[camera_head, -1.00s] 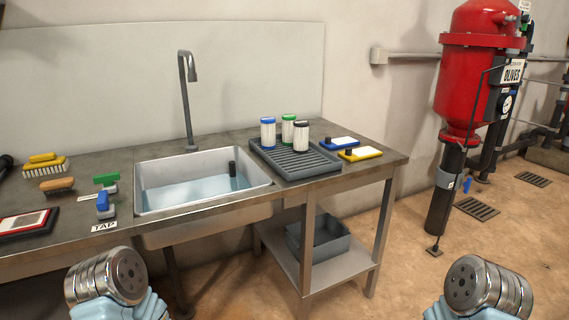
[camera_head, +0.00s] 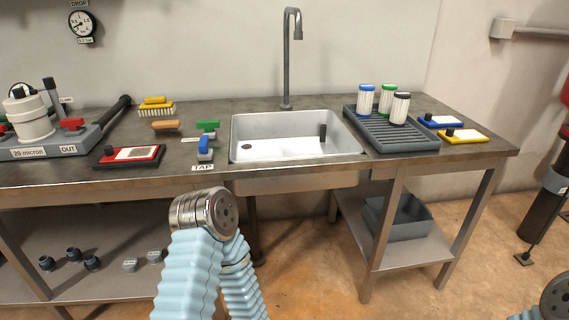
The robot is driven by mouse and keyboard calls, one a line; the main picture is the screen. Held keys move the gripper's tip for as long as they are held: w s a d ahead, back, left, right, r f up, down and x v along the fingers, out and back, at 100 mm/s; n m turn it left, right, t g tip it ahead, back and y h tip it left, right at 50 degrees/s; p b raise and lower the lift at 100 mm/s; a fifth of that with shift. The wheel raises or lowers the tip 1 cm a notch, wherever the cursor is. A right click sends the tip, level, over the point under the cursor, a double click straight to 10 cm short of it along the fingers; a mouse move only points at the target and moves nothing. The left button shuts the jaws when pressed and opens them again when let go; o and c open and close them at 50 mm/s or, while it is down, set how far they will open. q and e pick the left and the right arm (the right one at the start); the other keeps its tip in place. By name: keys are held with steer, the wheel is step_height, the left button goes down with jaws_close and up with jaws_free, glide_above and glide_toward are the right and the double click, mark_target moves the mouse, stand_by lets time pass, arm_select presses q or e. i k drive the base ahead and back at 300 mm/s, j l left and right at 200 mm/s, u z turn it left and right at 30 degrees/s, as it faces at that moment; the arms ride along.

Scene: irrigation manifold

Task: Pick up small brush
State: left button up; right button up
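Two brush-like things lie at the back left of the steel counter. One is a yellow-handled brush (camera_head: 156,107) with pale bristles facing down. In front of it is a smaller one with an orange-brown wooden handle (camera_head: 166,125), its bristles hardly visible; I take this as the small brush. Neither is touched. Parts of my arms show at the bottom centre and bottom right, well in front of the counter. Neither gripper's fingers are in view.
A sink (camera_head: 297,152) with a dark upright plug-like piece fills the counter's middle. Green (camera_head: 208,126) and blue (camera_head: 204,148) tap handles, a red-framed board (camera_head: 130,156) and a filter manifold (camera_head: 50,139) stand near the brushes. A grey rack (camera_head: 391,135) is at right.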

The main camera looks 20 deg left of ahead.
mark_target(166, 126)
steer(key=j+u, duration=0.1)
steer(key=u, duration=1.35)
